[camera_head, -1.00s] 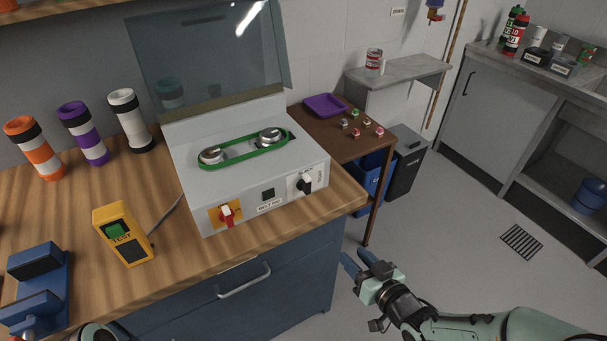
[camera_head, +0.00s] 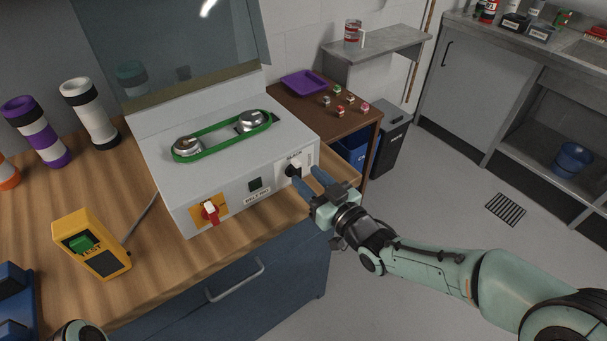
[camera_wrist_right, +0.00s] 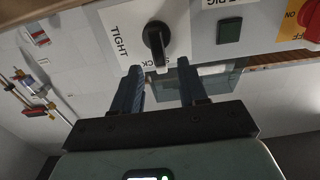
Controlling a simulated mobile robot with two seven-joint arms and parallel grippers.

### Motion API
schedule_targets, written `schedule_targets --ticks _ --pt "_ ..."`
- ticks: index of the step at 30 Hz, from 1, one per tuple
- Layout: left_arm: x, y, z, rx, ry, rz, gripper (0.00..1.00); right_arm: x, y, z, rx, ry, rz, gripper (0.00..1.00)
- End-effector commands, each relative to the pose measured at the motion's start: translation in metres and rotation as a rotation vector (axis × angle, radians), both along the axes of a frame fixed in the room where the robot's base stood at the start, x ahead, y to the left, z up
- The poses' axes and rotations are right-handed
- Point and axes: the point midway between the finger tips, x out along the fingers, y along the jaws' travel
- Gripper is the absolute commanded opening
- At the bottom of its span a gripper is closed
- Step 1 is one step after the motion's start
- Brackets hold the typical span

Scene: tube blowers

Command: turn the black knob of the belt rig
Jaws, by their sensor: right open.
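The belt rig (camera_head: 225,165) is a light grey box on the wooden bench, with a green belt (camera_head: 222,136) around two metal pulleys on top. Its black knob (camera_head: 293,169) sits on a white plate at the right of the front panel. In the right wrist view the knob (camera_wrist_right: 155,38) has a white mark pointing towards my fingers, near partly covered lettering ending in "CK"; "TIGHT" is at left. My right gripper (camera_head: 307,177) is open, its blue fingers just in front of the knob. In the wrist view the gripper (camera_wrist_right: 158,70) has its fingertips either side of the knob's lower end, not closed on it.
A red switch (camera_head: 210,211) on a yellow plate and a dark green square (camera_head: 256,184) are on the same panel. A yellow tester (camera_head: 91,243) stands on the bench. A brown side table (camera_head: 362,120) holds a purple tray (camera_head: 303,82). A clear raised cover (camera_head: 175,50) stands behind.

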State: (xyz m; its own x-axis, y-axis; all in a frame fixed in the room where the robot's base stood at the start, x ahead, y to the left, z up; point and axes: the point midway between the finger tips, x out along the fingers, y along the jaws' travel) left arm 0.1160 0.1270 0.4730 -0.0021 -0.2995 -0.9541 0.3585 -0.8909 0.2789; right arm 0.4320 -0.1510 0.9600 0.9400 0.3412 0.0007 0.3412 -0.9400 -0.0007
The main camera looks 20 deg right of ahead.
Motion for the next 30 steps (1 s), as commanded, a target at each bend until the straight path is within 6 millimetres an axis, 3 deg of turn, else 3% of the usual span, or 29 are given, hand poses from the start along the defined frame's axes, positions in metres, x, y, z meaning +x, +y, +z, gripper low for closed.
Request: schedule_targets --ticks 6,16,17,20,21,30 --pt "0.003 0.002 -0.003 0.004 -0.009 0.004 0.43 0.021 0.008 -0.001 0.001 0.001 0.001 0.43" --pt "0.004 0.002 -0.003 0.006 -0.011 0.004 0.43 0.024 0.009 0.000 -0.001 0.000 0.001 0.43" --pt "0.004 0.002 -0.003 0.006 -0.011 0.004 0.43 0.024 0.009 0.000 -0.001 0.000 0.000 0.36" --pt "0.004 0.002 -0.003 0.006 -0.011 0.004 0.43 0.024 0.009 0.000 -0.001 0.000 0.000 0.04" --pt "0.004 0.002 -0.003 0.006 -0.011 0.004 0.43 0.024 0.009 0.000 -0.001 0.001 0.000 0.00" --pt "0.003 0.001 -0.002 0.003 -0.008 0.003 0.43 0.024 0.008 0.000 0.018 0.007 0.000 0.00"
